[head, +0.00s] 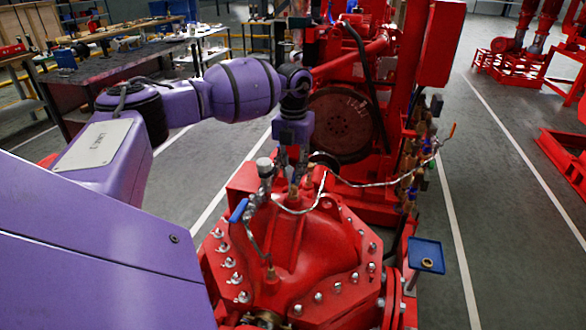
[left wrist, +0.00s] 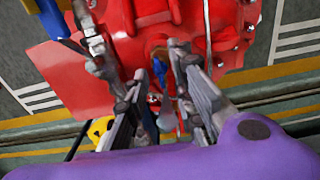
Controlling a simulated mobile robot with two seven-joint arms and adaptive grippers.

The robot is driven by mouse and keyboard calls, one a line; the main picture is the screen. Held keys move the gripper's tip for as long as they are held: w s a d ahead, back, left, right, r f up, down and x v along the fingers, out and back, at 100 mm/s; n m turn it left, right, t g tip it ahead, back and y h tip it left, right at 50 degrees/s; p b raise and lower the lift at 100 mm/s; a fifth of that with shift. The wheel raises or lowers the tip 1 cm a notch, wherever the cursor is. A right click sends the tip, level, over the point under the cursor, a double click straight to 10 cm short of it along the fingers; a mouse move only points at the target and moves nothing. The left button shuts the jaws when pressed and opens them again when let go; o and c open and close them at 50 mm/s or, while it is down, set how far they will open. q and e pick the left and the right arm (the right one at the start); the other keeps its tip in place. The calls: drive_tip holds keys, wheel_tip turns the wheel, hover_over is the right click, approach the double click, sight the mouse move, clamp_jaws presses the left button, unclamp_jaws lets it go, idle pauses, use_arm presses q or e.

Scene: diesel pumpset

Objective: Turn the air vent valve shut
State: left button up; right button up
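The red pump casing (head: 325,245) carries thin silver piping on its top. A blue lever handle (head: 238,210) sits on this piping at the left, near a silver cylindrical fitting (head: 264,168); I cannot tell for sure which part is the air vent valve. My left gripper (head: 293,174) points down over the casing, to the right of the silver fitting. In the left wrist view its two fingers (left wrist: 158,78) stand apart, with a small blue part (left wrist: 160,66) showing in the gap beyond them. I cannot see contact. My right gripper is not in view.
A large dark wheel (head: 341,124) and red machinery stand right behind the left gripper. A thin pipe (head: 385,182) runs right to an orange-tipped lever (head: 451,131). A blue tray (head: 427,255) with a brass ring is at the right. A workbench (head: 110,60) stands back left.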

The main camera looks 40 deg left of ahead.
use_arm(q)
drive_tip(key=shift+f, duration=0.15)
drive_tip(key=shift+c, duration=0.5)
clamp_jaws()
